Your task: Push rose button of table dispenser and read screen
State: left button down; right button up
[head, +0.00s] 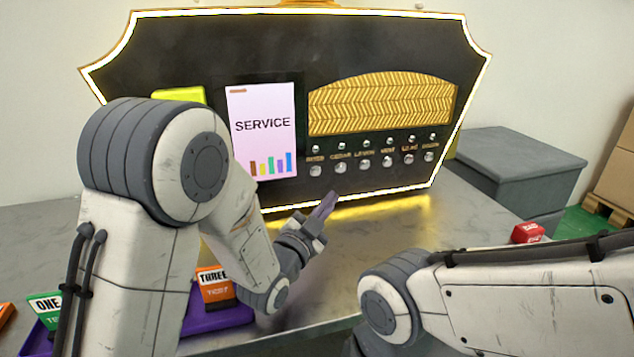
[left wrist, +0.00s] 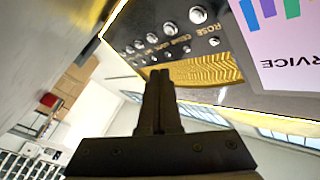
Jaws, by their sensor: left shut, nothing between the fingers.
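The black table dispenser (head: 200,50) has a glowing edge and stands at the back of the table. Its screen (head: 262,145) reads SERVICE above several coloured bars. The silver rose button (head: 316,171) is leftmost in a row of several buttons, each with a label and small round stud above. In the left wrist view the rose button (left wrist: 198,14) appears upside down near the top. My left gripper (head: 328,200) is shut and empty, below and in front of the rose button, apart from it. Its closed fingers show in the left wrist view (left wrist: 160,76). My right gripper is out of view.
A purple tray (head: 222,318) holds an orange card marked THREE (head: 215,285) and a green card marked ONE (head: 45,308), partly behind my left arm. A red block (head: 527,232) lies at right. A grey box (head: 520,175) stands behind. Table right of my left gripper is clear.

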pick_arm(q)
jog(key=p, duration=0.1)
send_near(316, 171)
jog(key=shift+w+d+r, duration=0.15)
jog(key=shift+w+d, duration=1)
jog(key=shift+d, duration=0.05)
jog(key=shift+w+d+r, duration=0.1)
jog(key=shift+w+d, duration=1)
jog(key=shift+d, duration=0.1)
jog(key=shift+w+a, duration=0.15)
jog(key=shift+w, duration=0.25)
